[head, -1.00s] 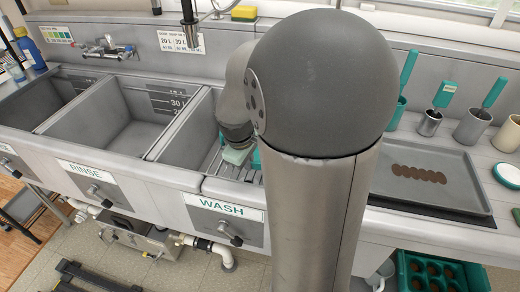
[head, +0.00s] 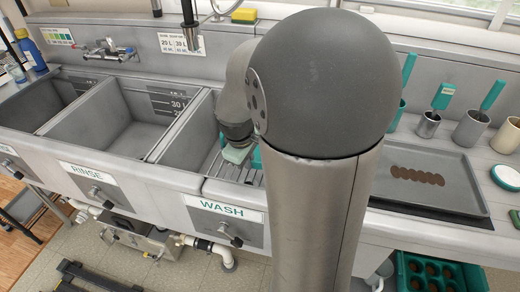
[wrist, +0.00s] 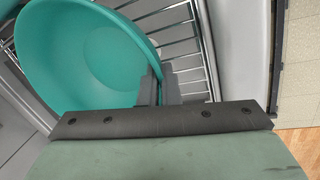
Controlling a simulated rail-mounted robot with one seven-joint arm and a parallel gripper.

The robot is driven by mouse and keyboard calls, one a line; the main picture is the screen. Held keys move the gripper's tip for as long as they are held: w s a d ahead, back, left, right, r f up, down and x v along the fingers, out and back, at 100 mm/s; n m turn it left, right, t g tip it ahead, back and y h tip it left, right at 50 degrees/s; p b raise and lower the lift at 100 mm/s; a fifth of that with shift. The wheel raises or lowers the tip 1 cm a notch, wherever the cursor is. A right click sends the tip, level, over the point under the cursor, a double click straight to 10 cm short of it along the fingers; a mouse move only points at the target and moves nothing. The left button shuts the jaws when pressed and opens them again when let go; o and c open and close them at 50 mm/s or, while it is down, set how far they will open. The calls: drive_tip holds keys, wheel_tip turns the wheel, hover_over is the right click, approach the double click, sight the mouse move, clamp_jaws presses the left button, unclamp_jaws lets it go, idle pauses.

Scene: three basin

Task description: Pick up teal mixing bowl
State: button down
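The teal mixing bowl (wrist: 85,60) fills the upper left of the wrist view, with its open inside facing the camera. My gripper (wrist: 160,82) is at the bowl's right rim. One dark finger is on the inner side and one on the outer side, close together with the rim between them. In the head view my arm hides nearly all of the bowl; only a small teal patch (head: 257,158) shows beside my gripper (head: 238,160). Whether the bowl touches the rack cannot be told.
A grey tray (head: 450,170) with brown pieces and several cups stand right of my arm.

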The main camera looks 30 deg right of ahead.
drive_tip(key=shift+w+d+r+p+v, duration=0.15)
drive_tip(key=shift+d+p+v, duration=0.2)
drive_tip(key=shift+p+v, duration=1.05)
drive_tip(key=shift+w+d+r+p+v, duration=0.1)
drive_tip(key=shift+w+d+p+v, duration=0.15)
drive_tip(key=shift+p+v, duration=1.2)
drive_tip(key=shift+w+d+p+v, duration=0.1)
drive_tip(key=shift+d+p+v, duration=0.5)
drive_tip(key=shift+v, duration=1.3)
drive_tip(key=shift+a, duration=0.2)
